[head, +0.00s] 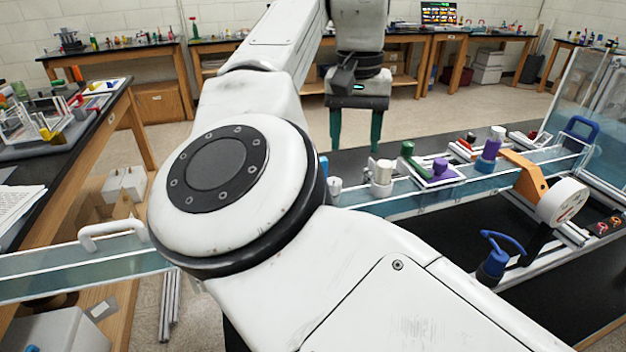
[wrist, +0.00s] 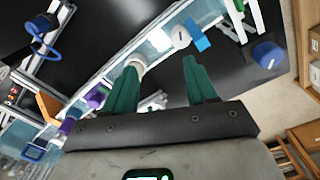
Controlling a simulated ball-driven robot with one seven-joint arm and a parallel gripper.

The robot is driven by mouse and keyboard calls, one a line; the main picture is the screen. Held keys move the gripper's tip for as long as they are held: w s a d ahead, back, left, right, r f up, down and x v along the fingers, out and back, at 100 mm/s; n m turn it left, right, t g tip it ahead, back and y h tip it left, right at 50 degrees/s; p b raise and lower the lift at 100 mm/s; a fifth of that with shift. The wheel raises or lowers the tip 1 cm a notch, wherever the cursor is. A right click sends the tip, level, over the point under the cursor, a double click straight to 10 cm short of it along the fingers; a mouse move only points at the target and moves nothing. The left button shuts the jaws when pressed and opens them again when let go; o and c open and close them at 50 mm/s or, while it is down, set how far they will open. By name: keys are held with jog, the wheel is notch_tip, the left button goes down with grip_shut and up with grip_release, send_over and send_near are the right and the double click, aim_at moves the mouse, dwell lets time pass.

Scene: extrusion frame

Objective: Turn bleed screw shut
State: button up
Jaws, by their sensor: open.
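My gripper (head: 356,146) hangs with its two green fingers apart, above and behind the left part of the clear rail in the head view. In the wrist view, its open fingers (wrist: 161,62) show nothing held between them. A white round knob with a dark mark (wrist: 180,38) and a blue block (wrist: 197,35) lie beyond the right fingertip. I cannot tell which fitting is the bleed screw. The left finger partly covers a white fitting in the wrist view.
Along the clear rail (head: 470,180) stand a green handle (head: 408,153), purple fittings (head: 491,149) and an orange lever (head: 527,175). A white gauge (head: 563,203) and a blue hooked handle (head: 495,255) are nearer. My arm hides much of the left.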

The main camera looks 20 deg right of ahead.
jog(key=shift+n, duration=0.3)
jog(key=a+f, duration=0.1)
jog(key=f, duration=0.2)
jog(key=a+f, duration=0.1)
jog(key=f, duration=0.2)
jog(key=w+a+f, duration=0.1)
jog(key=f, duration=0.1)
jog(key=shift+f, duration=0.4)
jog(key=c, duration=1.1)
